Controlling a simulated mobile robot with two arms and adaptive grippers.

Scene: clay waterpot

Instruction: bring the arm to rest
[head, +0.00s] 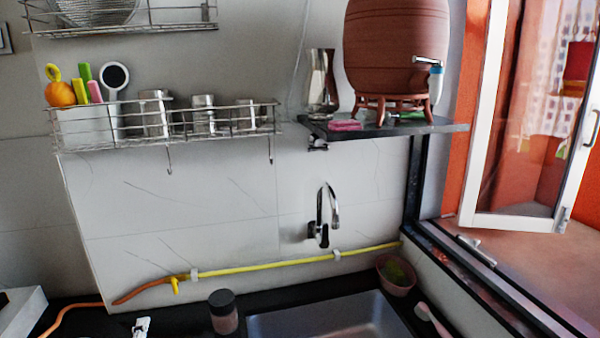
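Neither of my grippers shows in the head view, and I see no part of an arm that I can be sure of. The brown clay waterpot (395,45) stands upright on a clay stand (400,104) on a dark wall shelf (400,129) at the upper right. Its top is cut off by the picture edge. A metal tap (426,61) sticks out at its right side, with a white and blue piece below it. A shiny metal jug (321,85) stands on the shelf left of the pot.
A wire rack (165,137) holds metal cups (203,112) and utensils. Below are a faucet (322,220), a yellow pipe (270,267), a sink (330,322), a dark-lidded jar (224,312) and a small bowl (396,275). An open window (480,222) is at the right.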

